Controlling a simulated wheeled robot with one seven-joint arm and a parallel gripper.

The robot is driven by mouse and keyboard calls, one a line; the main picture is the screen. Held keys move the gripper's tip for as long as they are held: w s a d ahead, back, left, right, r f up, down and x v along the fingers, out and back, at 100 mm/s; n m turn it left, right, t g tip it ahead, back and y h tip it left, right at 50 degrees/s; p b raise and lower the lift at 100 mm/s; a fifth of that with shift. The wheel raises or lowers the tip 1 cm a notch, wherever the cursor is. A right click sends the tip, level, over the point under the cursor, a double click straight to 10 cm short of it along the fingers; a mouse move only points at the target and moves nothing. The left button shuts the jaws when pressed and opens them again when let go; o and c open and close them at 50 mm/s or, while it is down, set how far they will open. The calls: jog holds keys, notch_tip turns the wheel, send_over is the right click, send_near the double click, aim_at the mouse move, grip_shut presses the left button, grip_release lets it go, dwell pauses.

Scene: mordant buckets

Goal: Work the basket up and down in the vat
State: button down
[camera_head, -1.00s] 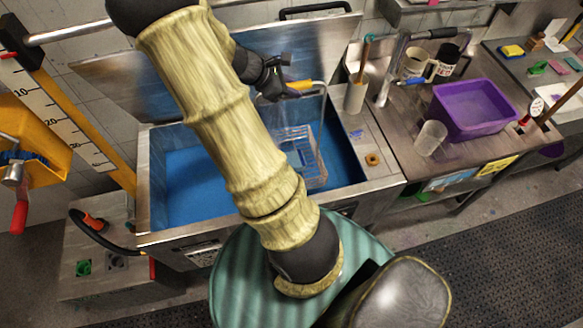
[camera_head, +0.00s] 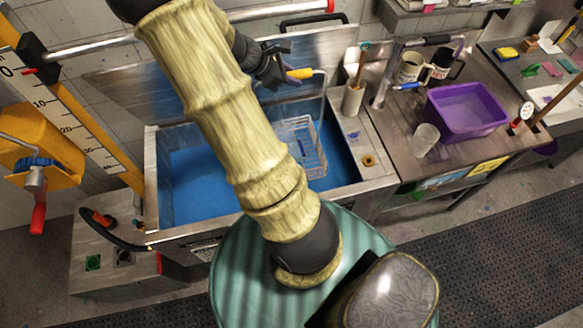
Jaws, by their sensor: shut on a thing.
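The vat (camera_head: 149,185) is a steel tank of blue liquid (camera_head: 195,178) in the middle of the view, behind my arm. A wire basket (camera_head: 312,150) with a tall bent handle is in the right half of the vat, its lower part by the blue liquid. How deep it sits is hard to tell. My dark gripper (camera_head: 278,74) is above the vat, shut on the basket's handle beside its yellow-orange grip (camera_head: 300,73). My arm hides the middle of the vat and part of the basket's left side.
A counter to the right holds a cup with a brush (camera_head: 352,99), a purple tub (camera_head: 466,110), a clear beaker (camera_head: 425,139) and mugs (camera_head: 411,66). A steel lid (camera_head: 115,92) stands behind the vat. A yellow crank winch (camera_head: 45,150) is at left.

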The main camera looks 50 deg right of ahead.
jog(key=shift+r+p, duration=2.15)
jog(key=shift+r, duration=0.9)
jog(key=shift+s+f, duration=0.1)
dwell(0.7)
